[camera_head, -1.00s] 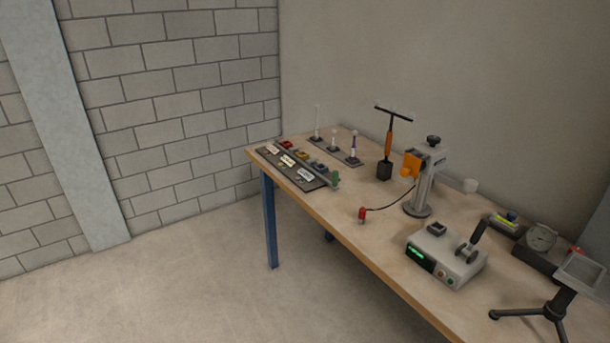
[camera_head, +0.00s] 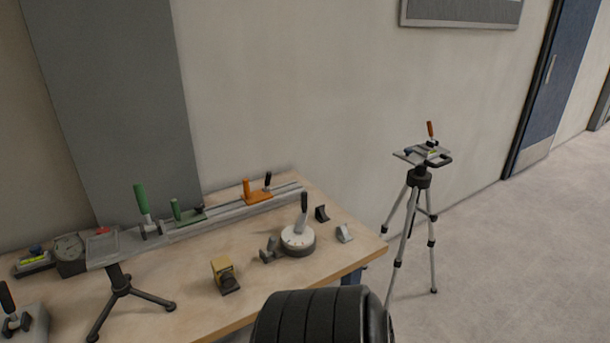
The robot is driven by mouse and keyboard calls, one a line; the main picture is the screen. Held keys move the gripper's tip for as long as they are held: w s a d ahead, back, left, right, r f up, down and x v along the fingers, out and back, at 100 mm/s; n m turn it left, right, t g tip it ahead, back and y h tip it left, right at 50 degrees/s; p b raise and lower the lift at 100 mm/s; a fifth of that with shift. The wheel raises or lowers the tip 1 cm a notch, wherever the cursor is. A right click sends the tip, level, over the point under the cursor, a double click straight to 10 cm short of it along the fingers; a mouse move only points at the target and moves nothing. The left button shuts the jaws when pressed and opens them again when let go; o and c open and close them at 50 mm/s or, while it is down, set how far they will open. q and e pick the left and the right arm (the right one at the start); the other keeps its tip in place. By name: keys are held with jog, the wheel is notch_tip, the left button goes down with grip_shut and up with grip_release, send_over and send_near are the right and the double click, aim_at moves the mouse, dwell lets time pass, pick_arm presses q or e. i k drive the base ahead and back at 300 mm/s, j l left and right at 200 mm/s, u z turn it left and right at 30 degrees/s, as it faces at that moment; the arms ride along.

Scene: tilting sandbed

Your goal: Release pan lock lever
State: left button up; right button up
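A round white-topped dial base (camera_head: 297,241) stands on the right part of the workbench, with an upright dark-handled lever (camera_head: 303,208) on it. A tripod (camera_head: 414,208) stands on the floor right of the bench, with a flat plate (camera_head: 421,156) and an upright orange-handled lever (camera_head: 430,130) on top. I cannot tell which of these levers is the pan lock. Neither of my grippers is in view. A ribbed dark part, apparently of my own arm, fills the bottom middle and hides part of the bench's front edge.
A long rail (camera_head: 231,214) with green and orange handled clamps lies along the back of the workbench (camera_head: 187,277). A yellow-topped block (camera_head: 223,276) and small wedges (camera_head: 344,233) sit near the dial base. The floor right of the tripod is clear up to a blue door (camera_head: 546,88).

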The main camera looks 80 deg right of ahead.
aim_at(272, 243)
jog(key=z, duration=2.15)
